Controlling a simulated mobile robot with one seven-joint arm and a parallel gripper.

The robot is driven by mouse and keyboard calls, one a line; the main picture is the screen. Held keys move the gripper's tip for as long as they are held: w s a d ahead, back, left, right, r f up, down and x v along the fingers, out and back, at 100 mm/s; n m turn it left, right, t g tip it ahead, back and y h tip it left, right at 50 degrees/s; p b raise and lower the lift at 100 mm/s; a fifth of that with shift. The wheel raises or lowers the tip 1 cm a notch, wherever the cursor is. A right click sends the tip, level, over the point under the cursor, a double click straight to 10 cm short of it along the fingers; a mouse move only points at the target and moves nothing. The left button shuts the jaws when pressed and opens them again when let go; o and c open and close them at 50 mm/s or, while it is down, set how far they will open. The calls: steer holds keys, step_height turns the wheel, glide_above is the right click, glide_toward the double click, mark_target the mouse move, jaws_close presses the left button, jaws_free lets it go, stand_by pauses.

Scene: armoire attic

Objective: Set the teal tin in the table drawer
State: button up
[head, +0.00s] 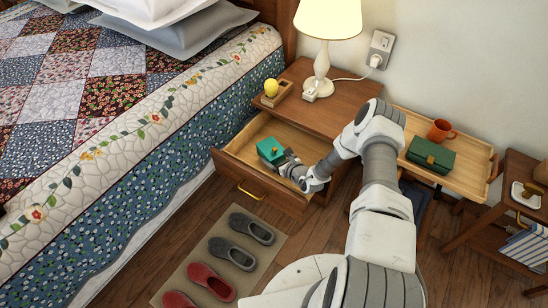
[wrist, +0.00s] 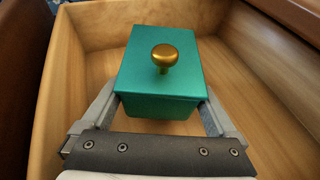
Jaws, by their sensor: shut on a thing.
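The teal tin (wrist: 150,75) is a box with a round brass knob on its lid. My gripper (wrist: 160,112) is shut on it, one finger on each side. The tin is upright and inside the outline of the open drawer (wrist: 55,85), whose wooden walls surround it. In the head view the tin (head: 270,149) is over the left part of the drawer (head: 228,171), with my gripper (head: 281,158) at its right. I cannot tell whether the tin touches the drawer floor. The rest of the drawer looks empty.
The bedside table (head: 338,99) holds a lamp (head: 323,60) and a yellow ball-like thing (head: 271,87) on a small wooden block. A tray table (head: 470,165) on the right holds an orange mug (head: 441,131) and a green box (head: 430,155). A bed (head: 110,120) stands left; shoes (head: 232,253) lie in front.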

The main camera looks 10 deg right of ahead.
steer(key=shift+f+b, duration=0.45)
steer(key=shift+f, duration=0.15)
steer(key=o, duration=1.2)
